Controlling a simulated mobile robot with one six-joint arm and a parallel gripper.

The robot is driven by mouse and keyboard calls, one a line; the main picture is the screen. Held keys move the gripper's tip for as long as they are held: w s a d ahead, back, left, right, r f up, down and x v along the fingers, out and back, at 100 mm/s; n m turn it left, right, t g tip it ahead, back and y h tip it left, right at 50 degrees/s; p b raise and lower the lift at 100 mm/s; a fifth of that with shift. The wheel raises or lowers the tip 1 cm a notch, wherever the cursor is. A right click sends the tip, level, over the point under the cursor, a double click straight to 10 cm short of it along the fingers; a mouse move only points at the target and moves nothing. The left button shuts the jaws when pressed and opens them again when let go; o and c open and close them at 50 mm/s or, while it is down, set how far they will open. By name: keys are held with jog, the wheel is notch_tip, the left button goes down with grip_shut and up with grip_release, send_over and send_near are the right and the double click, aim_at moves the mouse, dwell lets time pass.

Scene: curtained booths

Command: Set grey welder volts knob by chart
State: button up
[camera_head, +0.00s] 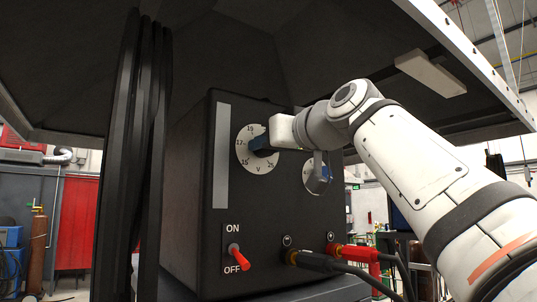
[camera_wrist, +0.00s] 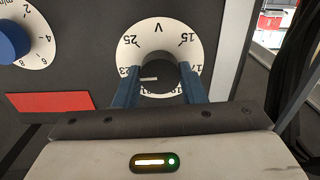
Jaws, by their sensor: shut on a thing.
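The welder (camera_head: 190,215) is a dark box with a white volts dial (camera_head: 243,158) marked V, upper left on its front. The volts dial (camera_wrist: 135,55) also shows in the wrist view, turned over, with 25 and 23 at left and 15 and 17 at right. My gripper (camera_head: 263,144) reaches it from the right; in the wrist view its two blue fingers (camera_wrist: 159,80) are shut on the dark volts knob (camera_wrist: 157,72). A white pointer line on the knob points left there, toward the 23 side. The fingers hide some numbers. No readable chart is in view.
A second dial (camera_head: 308,176), with a blue knob (camera_wrist: 13,40) and "min" scale, sits right of the volts dial in the head view. Below are a red ON/OFF switch (camera_head: 238,257) and cable plugs (camera_head: 318,261). A dark curtain (camera_head: 130,170) hangs at left.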

jog(key=n+b, duration=0.2)
jog(key=n, duration=0.9)
jog(key=shift+n+b, duration=0.3)
jog(key=shift+b, duration=0.1)
dwell(0.3)
jog(key=o, duration=1)
jog(key=shift+s, duration=0.1)
jog(key=b+v, duration=0.2)
jog(key=v, duration=0.5)
jog(key=shift+s+d, duration=0.2)
jog(key=shift+s, duration=0.15)
